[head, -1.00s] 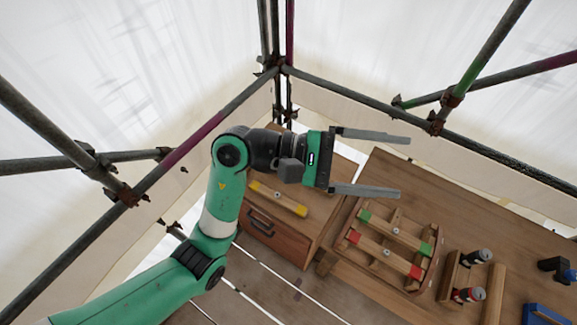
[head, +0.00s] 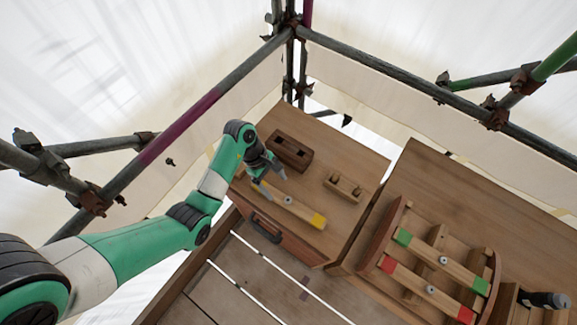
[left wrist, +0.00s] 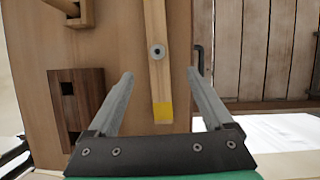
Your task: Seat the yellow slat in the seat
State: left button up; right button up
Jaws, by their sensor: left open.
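The yellow slat (head: 290,207) is a pale wooden bar with yellow ends and a round metal fitting at its middle. It lies on the wooden cabinet top near the drawer-side edge. In the left wrist view the slat (left wrist: 157,78) runs between my fingers, its near yellow end between them. My left gripper (head: 273,184) is open at the slat's far-left end, with a gap on each side. A dark block with two square holes (head: 290,151) lies behind the slat. I cannot tell whether this block is the seat. My right gripper is not in view.
A pale block with two pegs (head: 344,186) sits on the cabinet top. A wooden tray (head: 383,226) on the neighbouring bench holds green-ended and red-ended slats. A drawer handle (head: 264,228) projects from the cabinet front. Scaffold tubes (head: 200,108) cross behind my arm.

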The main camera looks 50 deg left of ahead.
aim_at(287, 199)
pick_arm(q)
jog(key=b+x, duration=0.1)
jog(key=x, duration=0.4)
jog(key=shift+d+f, duration=0.25)
jog(key=shift+f, duration=0.05)
jog(key=x, duration=0.1)
jog(key=b+x, duration=0.1)
jog(key=x, duration=0.1)
jog(key=b+x, duration=0.1)
jog(key=x, duration=0.1)
jog(key=shift+w+d, duration=0.1)
jog(key=shift+w, duration=0.2)
jog(key=shift+r, duration=0.1)
grip_shut()
